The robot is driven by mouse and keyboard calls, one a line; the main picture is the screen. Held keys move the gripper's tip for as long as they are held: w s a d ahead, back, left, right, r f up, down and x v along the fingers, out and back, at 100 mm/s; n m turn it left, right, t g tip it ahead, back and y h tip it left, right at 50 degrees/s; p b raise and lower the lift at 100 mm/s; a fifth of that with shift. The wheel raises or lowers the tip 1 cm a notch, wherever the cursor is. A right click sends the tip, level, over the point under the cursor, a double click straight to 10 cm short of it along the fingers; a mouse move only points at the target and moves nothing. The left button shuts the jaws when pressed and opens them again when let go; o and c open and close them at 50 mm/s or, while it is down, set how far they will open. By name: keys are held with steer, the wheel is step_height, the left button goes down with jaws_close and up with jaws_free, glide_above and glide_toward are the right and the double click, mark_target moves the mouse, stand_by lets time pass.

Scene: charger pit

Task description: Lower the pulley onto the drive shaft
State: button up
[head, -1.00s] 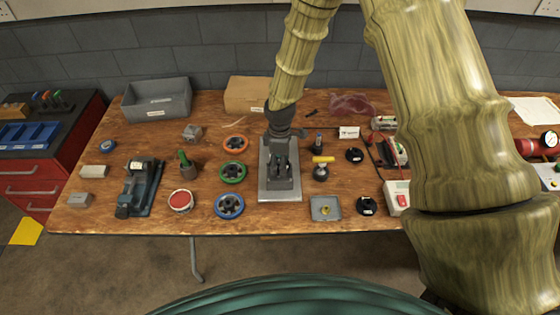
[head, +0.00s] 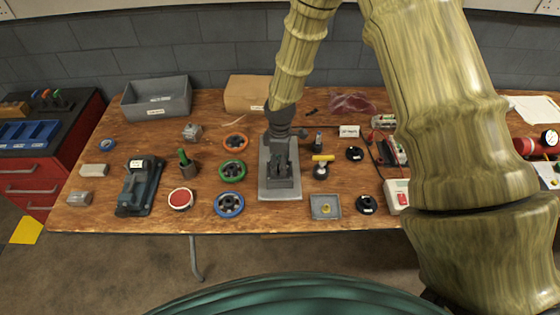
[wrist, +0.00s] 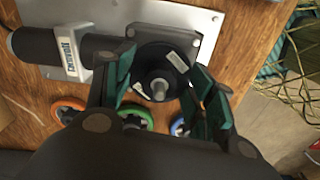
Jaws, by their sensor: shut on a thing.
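My gripper (wrist: 165,82) is shut on a black pulley (wrist: 150,58), a dark disc with pale marks between the teal finger pads. A grey drive shaft (wrist: 158,88) shows at the middle of the disc, its end towards the camera. I cannot tell how far down the shaft the pulley sits. The shaft belongs to a dark motor unit with a grey gearbox block (wrist: 205,38) on a bright metal plate (wrist: 165,13). In the head view, my gripper (head: 281,165) is over this plate (head: 280,193), and the pulley cannot be made out there.
Orange (head: 236,142), green (head: 232,171) and blue (head: 229,204) wheels lie left of the plate. A grey bin (head: 156,97) stands at the back left.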

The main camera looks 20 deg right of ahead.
steer(key=shift+f, duration=0.15)
steer(key=o, duration=1.2)
step_height(320, 180, up, 12)
steer(key=shift+r, duration=0.1)
stand_by(0.4)
